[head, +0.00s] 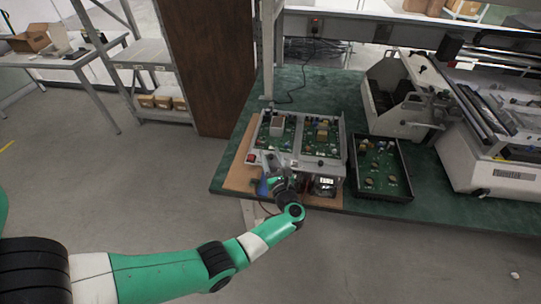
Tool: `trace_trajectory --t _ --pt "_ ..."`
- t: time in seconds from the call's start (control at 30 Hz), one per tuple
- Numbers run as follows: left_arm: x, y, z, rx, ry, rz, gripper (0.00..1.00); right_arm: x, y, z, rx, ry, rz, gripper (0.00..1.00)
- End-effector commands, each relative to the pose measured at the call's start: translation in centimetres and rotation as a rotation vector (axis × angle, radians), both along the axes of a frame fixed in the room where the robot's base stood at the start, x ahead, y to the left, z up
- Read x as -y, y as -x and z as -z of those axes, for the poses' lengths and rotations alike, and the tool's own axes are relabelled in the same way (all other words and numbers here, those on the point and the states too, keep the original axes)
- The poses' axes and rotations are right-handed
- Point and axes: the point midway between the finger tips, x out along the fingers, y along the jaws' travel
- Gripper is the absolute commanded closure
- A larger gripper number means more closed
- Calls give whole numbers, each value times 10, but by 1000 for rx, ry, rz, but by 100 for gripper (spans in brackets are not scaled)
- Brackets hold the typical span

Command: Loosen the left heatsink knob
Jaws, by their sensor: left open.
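A grey metal frame (345,150) holds two green circuit boards (284,133) side by side near the left edge of the green table. A silver strip with small dark knobs (320,163) runs along its front. The left heatsink knob cannot be made out for certain; my gripper covers part of the strip's left side. My left gripper (269,162) is open at the front left of the frame, close to the strip. I cannot tell whether it touches anything. My right gripper is not in view.
A black tray (355,178) with a green board and parts stands right of the frame. A large white machine (485,170) fills the table's right side. A brown panel (205,65) rises behind left. A cable (297,90) runs behind the frame.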

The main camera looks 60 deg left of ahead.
Motion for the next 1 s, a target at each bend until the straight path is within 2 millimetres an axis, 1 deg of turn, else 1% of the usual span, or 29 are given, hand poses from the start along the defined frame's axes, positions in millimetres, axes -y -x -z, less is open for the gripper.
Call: trace_trajectory --t 0.07,0.17,0.4,0.53,0.6,0.7,0.93,1.0 --pt "8 0 -1 -1 1 4 48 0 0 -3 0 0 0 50" --pt "26 3 -2 -1 1 6 48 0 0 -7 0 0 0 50" --pt "83 13 -1 0 1 6 48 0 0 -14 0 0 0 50" --pt "103 17 0 -1 0 3 48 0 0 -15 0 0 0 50" --pt "109 19 0 -1 0 2 48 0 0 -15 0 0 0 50" --pt "113 20 0 -1 0 0 48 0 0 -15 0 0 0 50" --pt "113 20 0 -2 0 0 48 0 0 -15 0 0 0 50" --pt "113 20 0 -26 -4 0 48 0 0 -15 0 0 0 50"
